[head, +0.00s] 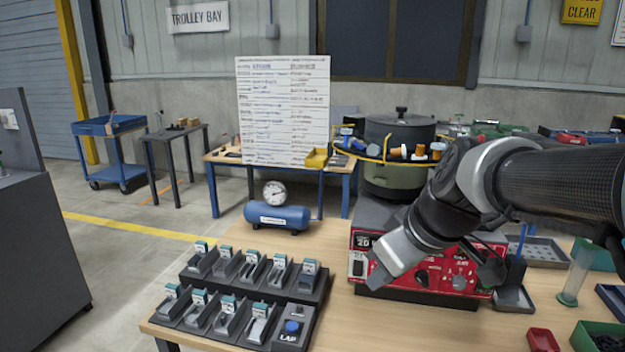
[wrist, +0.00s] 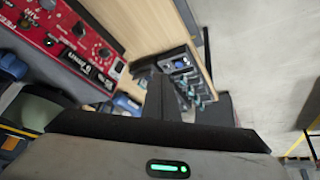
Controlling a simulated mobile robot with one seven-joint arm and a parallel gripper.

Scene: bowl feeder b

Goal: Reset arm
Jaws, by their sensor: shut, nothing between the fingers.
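My arm reaches in from the right in the head view. My gripper (head: 376,272) hangs in front of the left end of the red control panel (head: 425,272) of the bowl feeder and points down to the left. Its fingers are together and hold nothing. In the wrist view the dark fingers (wrist: 160,97) stick up from the gripper body, with the red panel (wrist: 75,40) at left and the grey rack (wrist: 185,72) beyond them. Whether the gripper touches the panel cannot be told.
A stepped rack (head: 318,290) of labelled bins stands at the table's front left. A blue air tank (head: 278,216) with a gauge stands behind it. The feeder bowl (head: 400,130) rises behind the panel. Red (head: 541,340) and green (head: 590,338) trays lie at right. Bare wood shows between rack and trays.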

